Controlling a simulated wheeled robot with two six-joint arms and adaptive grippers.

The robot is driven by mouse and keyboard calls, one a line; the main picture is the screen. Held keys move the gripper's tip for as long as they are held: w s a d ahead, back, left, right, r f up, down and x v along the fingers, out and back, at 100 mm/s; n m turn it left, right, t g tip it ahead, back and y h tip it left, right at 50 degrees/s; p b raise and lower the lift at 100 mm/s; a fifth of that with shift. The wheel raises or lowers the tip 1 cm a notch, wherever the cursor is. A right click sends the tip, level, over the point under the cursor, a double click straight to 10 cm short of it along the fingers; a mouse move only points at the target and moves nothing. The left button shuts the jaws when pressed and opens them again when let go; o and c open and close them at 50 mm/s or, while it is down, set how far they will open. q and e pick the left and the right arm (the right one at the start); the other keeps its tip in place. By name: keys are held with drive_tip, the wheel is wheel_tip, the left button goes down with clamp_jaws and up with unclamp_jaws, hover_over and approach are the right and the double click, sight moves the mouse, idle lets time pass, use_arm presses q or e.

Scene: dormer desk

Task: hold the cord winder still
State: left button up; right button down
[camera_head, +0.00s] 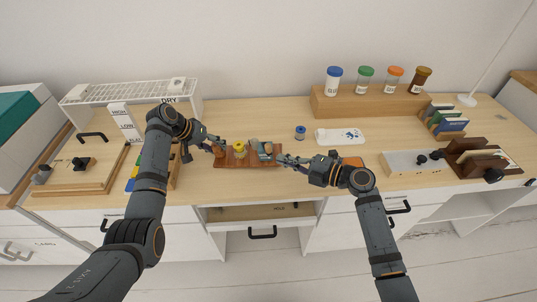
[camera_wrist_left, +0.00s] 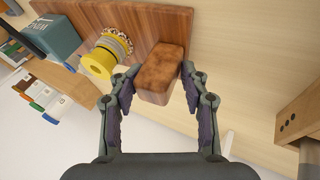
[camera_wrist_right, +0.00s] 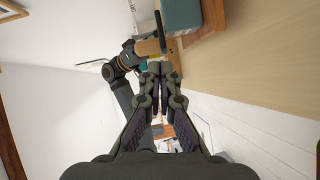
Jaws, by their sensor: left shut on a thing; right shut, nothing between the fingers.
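The cord winder appears as a reddish-brown wooden board (camera_head: 262,163) on the desk, with a yellow spool (camera_head: 239,150) and a brown wooden block at its left end. In the left wrist view the brown block (camera_wrist_left: 162,72) sits between the fingers of my left gripper (camera_wrist_left: 160,82), which is shut on it. The yellow spool (camera_wrist_left: 104,57) stands beside the block, with a grey-blue box (camera_wrist_left: 57,38) farther along the board. My right gripper (camera_head: 278,158) is by the board's right end; in the right wrist view its fingers (camera_wrist_right: 160,76) are together and empty.
A blue spool (camera_head: 300,132) and a white card (camera_head: 340,137) lie behind my right gripper. Several capped jars stand on a wooden riser (camera_head: 375,107). A drawer (camera_head: 262,213) stands open below the board. A white rack (camera_head: 130,92) is at the left. Bare desk lies between.

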sight(266, 145)
use_arm(q)
drive_tip(key=shift+s+f, duration=0.1)
drive_tip(key=shift+f, duration=0.2)
use_arm(e)
drive_tip(key=s+r+n+t, duration=0.1)
drive_tip(key=s+t, duration=0.1)
drive_tip(key=s, duration=0.5)
drive_tip(key=w+a, duration=0.5)
drive_tip(key=w, duration=0.4)
drive_tip(key=shift+d, duration=0.4)
